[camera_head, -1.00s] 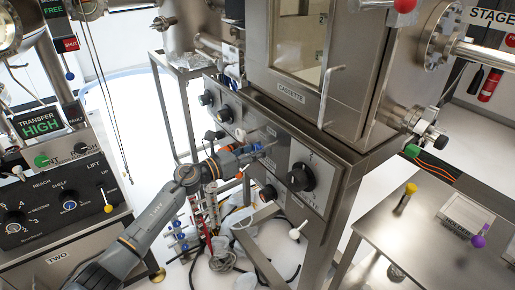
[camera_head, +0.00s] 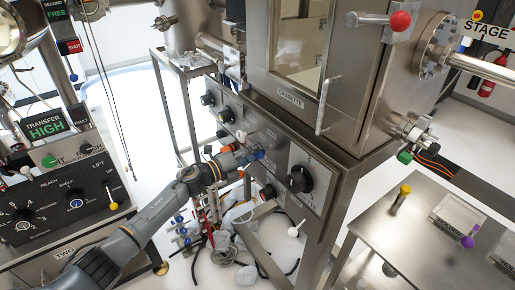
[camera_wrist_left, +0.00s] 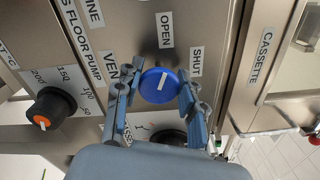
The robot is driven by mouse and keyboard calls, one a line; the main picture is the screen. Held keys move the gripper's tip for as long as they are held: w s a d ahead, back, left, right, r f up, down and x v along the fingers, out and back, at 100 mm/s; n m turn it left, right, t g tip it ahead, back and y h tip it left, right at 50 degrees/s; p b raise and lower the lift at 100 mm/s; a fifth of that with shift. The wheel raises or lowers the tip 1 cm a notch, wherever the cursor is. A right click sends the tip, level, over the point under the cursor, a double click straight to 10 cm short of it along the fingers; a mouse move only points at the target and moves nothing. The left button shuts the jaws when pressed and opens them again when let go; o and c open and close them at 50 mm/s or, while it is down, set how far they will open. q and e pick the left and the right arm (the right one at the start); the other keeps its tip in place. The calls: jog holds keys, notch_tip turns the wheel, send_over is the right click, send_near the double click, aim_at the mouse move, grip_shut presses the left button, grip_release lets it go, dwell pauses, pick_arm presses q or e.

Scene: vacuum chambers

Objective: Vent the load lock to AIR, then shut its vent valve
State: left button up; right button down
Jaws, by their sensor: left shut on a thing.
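My left gripper (camera_head: 258,155) reaches the front panel under the steel chamber with the CASSETTE label (camera_head: 291,96). In the left wrist view its two fingers are closed around a round blue knob (camera_wrist_left: 152,88), one on each side. The knob's white line points up and slightly right, between the OPEN label (camera_wrist_left: 166,30) and the SHUT label (camera_wrist_left: 196,62), nearer to OPEN. A partly hidden label starting with VE (camera_wrist_left: 110,63) is left of the knob. In the head view the gripper mostly hides the knob. My right gripper is not in view.
A large black dial (camera_head: 300,180) is right of the gripper, and other black knobs (camera_head: 225,115) are left on the panel. The wrist view shows a black knob with an orange centre (camera_wrist_left: 50,110). A steel table (camera_head: 400,235) stands at the right. Hoses lie below the panel.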

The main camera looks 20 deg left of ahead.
pick_arm(q)
jog(key=shift+f+n+p, duration=0.1)
jog(key=shift+n+p, duration=0.75)
jog(key=shift+n, duration=1.45)
jog(key=o, duration=1.2)
jog(key=shift+a, duration=0.1)
jog(key=v, duration=1.2)
jog(key=shift+f, duration=0.15)
